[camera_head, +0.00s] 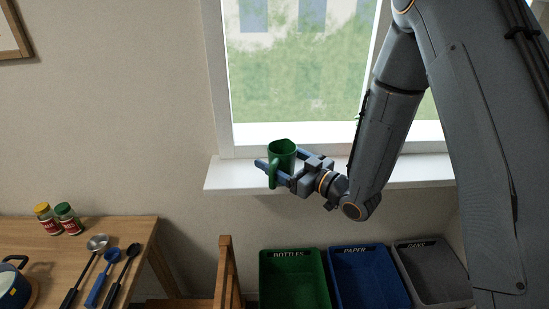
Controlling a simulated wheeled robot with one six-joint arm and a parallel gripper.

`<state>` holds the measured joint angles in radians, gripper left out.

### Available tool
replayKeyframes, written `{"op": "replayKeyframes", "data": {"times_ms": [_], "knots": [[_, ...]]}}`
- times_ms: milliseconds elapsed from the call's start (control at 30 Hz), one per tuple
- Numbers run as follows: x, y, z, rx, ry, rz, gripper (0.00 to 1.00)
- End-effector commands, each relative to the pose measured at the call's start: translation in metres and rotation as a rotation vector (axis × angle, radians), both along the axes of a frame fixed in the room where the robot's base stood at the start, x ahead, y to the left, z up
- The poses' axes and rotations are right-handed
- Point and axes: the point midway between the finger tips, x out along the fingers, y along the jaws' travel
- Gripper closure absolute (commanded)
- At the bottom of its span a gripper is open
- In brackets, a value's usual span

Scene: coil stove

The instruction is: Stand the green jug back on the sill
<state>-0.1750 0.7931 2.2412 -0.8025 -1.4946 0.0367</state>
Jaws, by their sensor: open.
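The green jug (288,148) is upright at the white window sill (225,176), near the sill's left part. Its handle faces the front left. My gripper (272,172) reaches in from the right at the jug's height, with its fingers on either side of the jug. The jaws are open, and the fingers hide the lower part of the jug. I cannot tell whether a finger touches it. The jug's base looks to be on or just over the sill, but the contact is hidden.
Below the sill stand a green bottles bin (293,282), a blue paper bin (370,279) and a grey cans bin (432,272). A wooden table (130,228) at left holds two jars, several utensils and a pot. A wooden chair back (224,270) rises left of the bins.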

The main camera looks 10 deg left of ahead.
Motion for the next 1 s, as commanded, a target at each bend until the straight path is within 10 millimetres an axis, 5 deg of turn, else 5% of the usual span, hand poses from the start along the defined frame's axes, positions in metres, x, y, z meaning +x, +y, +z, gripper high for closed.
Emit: {"op": "replayKeyframes", "data": {"times_ms": [500, 1000], "knots": [[-0.053, -0.081, -0.002, 0.0, 0.001, -0.003, 0.26], [-0.062, -0.09, -0.001, 0.001, 0.001, 0.001, 0.26]]}}
